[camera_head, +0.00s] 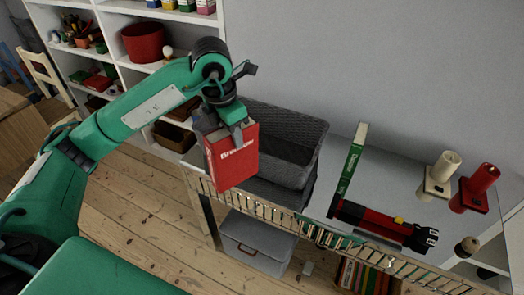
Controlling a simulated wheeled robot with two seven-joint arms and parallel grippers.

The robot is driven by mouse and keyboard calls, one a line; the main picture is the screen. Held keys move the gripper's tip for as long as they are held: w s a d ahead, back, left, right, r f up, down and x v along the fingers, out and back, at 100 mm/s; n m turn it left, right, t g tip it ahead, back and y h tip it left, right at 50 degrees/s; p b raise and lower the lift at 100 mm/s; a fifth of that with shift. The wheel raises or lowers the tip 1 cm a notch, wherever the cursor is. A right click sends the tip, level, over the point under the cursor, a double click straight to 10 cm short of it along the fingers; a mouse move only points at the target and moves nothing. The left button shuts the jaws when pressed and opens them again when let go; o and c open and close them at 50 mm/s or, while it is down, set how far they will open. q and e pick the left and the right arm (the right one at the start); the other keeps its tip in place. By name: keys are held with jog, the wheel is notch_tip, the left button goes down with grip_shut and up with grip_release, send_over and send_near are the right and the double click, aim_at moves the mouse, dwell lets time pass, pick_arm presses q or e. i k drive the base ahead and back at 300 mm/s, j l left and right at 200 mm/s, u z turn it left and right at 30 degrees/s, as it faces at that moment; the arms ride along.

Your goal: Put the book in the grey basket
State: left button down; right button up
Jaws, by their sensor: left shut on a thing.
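A red book (232,158) with white lettering on its cover hangs from my left gripper (236,128). The gripper is shut on the book's upper edge, and the book hangs steeply, slightly tilted. The grey basket (296,126) stands on a shelf top against the wall, with its dark inside partly showing. In the picture the book covers the basket's left front part. I cannot tell whether the book is over the opening or in front of it. My right gripper is not in view.
A green book (349,168) stands right of the basket. A red and black object (385,226) lies along the front edge, with cream (438,176) and red (475,189) items further right. A lidded grey box (256,240) sits below. White shelves (110,30) stand behind left.

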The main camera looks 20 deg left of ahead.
aim_at(261, 135)
jog(key=i, duration=0.95)
